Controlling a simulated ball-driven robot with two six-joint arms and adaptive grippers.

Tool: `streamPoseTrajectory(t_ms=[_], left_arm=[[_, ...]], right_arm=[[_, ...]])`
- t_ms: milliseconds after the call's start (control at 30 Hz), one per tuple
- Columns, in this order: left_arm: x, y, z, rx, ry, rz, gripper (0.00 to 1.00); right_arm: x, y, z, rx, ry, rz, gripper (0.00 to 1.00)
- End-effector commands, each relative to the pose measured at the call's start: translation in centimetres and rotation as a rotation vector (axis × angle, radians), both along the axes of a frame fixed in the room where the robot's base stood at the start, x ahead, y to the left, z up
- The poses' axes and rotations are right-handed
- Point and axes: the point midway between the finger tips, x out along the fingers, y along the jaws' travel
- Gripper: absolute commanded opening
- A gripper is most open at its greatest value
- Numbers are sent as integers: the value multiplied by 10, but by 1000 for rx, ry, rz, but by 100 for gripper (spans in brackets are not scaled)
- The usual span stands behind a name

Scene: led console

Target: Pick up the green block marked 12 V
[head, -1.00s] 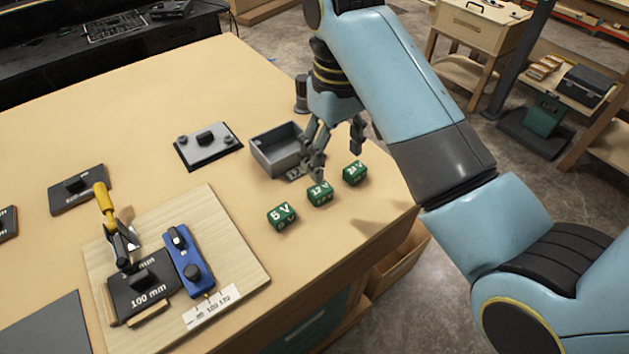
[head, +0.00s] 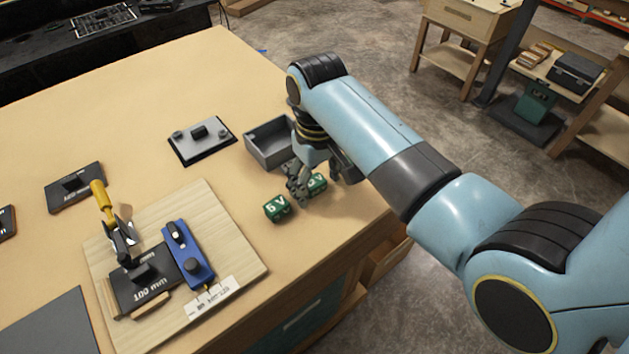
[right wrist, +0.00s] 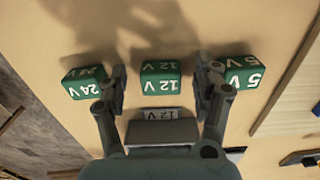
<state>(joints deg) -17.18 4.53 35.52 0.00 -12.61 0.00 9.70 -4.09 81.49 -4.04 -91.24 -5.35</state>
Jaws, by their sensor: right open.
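The green block marked 12 V (right wrist: 160,80) stands on the table between the spread fingers of my right gripper (right wrist: 163,82) in the right wrist view, with a gap on each side. In the head view the block (head: 316,185) is partly hidden by the gripper (head: 320,184), which is lowered over it. The green 5 V block (head: 277,208) stands to its left. The green 24 V block (right wrist: 84,83) shows in the right wrist view beside the other finger; the gripper hides it in the head view. My left gripper is out of view.
A grey open bin (head: 268,150) lies just behind the gripper. A wooden board (head: 236,254) with a blue fixture (head: 189,255) and a yellow-handled clamp (head: 101,198) is at the left. The table's right edge is close to the blocks.

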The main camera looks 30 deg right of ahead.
Motion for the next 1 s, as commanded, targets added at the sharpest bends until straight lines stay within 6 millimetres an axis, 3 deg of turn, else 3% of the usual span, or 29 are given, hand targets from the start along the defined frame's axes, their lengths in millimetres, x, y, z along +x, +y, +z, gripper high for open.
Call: streamPoseTrajectory(t_ms=[133, 567, 833, 1000], left_arm=[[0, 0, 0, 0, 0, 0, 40], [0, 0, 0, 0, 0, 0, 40], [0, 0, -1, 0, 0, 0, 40], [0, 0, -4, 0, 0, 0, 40]], right_arm=[[0, 0, 0, 0, 0, 0, 66], [0, 0, 0, 0, 0, 0, 10], [0, 0, 2, 0, -1, 0, 10], [1, 0, 15, 1, -3, 0, 10]])
